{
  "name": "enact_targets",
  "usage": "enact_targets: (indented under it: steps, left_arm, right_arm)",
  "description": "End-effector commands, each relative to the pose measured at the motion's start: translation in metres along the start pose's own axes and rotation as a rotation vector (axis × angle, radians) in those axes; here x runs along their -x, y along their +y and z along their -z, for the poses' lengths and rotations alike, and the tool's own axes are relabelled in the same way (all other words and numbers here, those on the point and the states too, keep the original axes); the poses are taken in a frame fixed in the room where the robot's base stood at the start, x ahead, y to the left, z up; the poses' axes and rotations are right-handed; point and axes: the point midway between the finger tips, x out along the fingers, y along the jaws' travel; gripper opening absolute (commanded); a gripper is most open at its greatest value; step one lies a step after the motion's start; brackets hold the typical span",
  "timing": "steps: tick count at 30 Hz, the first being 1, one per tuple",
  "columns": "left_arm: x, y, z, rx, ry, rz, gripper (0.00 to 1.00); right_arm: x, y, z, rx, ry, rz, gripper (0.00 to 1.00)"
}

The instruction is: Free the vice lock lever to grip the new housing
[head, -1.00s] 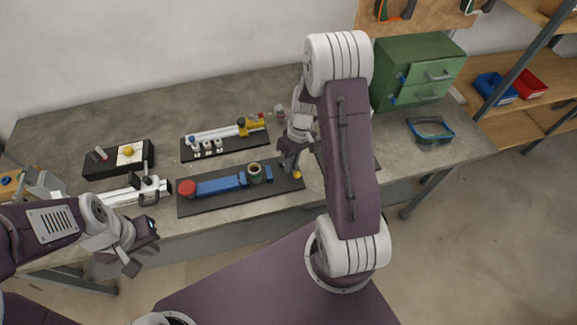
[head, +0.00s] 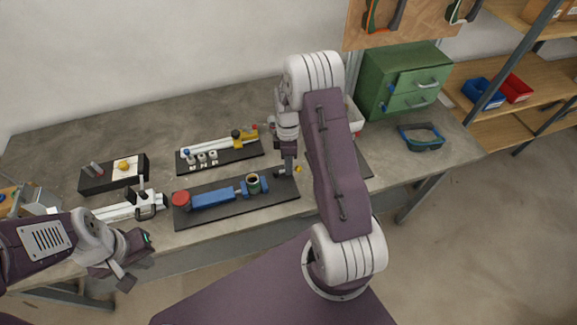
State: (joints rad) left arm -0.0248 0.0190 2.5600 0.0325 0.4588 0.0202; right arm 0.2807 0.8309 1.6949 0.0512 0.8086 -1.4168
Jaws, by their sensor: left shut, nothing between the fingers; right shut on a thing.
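The blue vice (head: 213,198) lies on a dark base plate (head: 225,213) near the front of the bench, with a red round knob (head: 181,197) at its left end. A dark round housing with a pale rim (head: 252,183) stands between its blue jaws. A small yellow tip (head: 298,169), apparently the lock lever's, shows at the plate's right end. My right gripper (head: 287,172) points down there, shut on what seems to be the lever; its fingers hide most of it. My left gripper (head: 127,262) is shut and empty, in front of the bench at the left.
A fixture with a yellow part (head: 243,137) lies behind.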

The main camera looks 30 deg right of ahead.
Motion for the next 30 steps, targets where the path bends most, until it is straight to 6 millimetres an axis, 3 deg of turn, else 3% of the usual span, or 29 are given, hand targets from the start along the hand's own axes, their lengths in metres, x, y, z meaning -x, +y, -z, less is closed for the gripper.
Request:
enact_targets:
  steps: [12, 28, 30]
  left_arm:
    - [0.006, 0.0001, 0.0006, 0.0, 0.0, 0.0, 0.0]
    - [0.0062, 0.0001, 0.0007, 0.0, 0.0, 0.0, 0.0]
    - [0.0062, 0.0001, 0.0007, 0.0, 0.0, 0.0, 0.0]
  right_arm:
    - [0.0034, 0.008, 0.0018, 0.156, -0.03, -0.006, 0.0]
    - [0.0034, 0.0091, 0.002, 0.174, -0.034, -0.007, 0.0]
    - [0.0034, 0.0091, 0.002, 0.173, -0.033, -0.007, 0.26]
